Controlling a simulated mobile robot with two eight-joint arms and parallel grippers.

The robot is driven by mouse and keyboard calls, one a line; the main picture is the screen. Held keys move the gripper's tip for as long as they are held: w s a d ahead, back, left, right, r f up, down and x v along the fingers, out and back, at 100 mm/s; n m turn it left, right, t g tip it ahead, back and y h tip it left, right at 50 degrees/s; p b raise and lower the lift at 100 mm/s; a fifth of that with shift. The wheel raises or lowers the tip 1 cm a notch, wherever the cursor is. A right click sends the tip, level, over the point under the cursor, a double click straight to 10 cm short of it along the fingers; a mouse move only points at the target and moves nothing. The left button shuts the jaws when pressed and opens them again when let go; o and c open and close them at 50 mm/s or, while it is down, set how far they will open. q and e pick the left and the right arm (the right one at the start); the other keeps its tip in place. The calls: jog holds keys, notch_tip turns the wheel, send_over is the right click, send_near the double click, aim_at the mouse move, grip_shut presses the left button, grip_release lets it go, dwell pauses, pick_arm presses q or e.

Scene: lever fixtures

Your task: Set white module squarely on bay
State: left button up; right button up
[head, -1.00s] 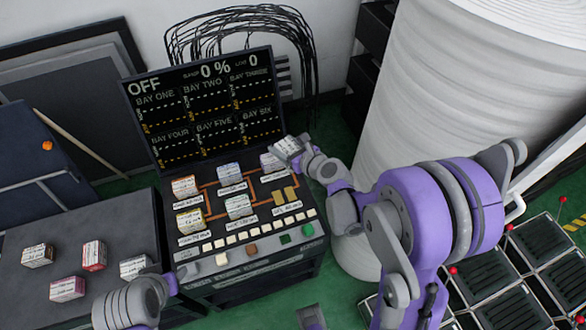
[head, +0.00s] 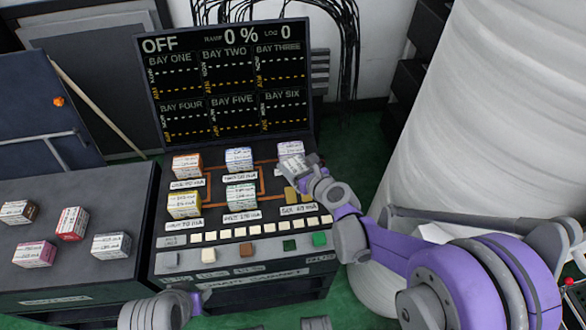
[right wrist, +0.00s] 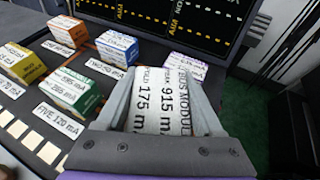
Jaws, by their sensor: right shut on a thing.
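My right gripper (head: 303,170) is shut on the white module (right wrist: 163,100), whose black-lettered face fills the space between the fingers in the right wrist view. In the head view the gripper hangs over the right side of the console, just above bay six's gold contacts (head: 291,195), and mostly hides the module. A lilac-edged module (right wrist: 188,66) sits just beyond the held one. Whether the held module touches the console cannot be seen. My left gripper (head: 200,296) is at the bottom left, below the console; its jaw state is unclear.
Orange (head: 186,166), blue (head: 239,160), yellow (head: 184,205) and green (head: 241,198) modules stand in other bays. Several loose modules lie on the left bench (head: 60,300). The display (head: 230,85) rises behind the bays. Buttons (head: 319,239) line the console's front.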

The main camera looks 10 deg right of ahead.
jog(key=shift+f+b, duration=2)
jog(key=shift+f, duration=1.3)
jog(key=shift+f+b, duration=0.45)
jog(key=shift+f, duration=0.15)
jog(key=o, duration=1.5)
jog(key=shift+s+d, duration=0.1)
jog(key=p+v, duration=0.2)
jog(key=v, duration=0.8)
jog(key=shift+s+d+r, duration=0.15)
jog(key=shift+s, duration=0.1)
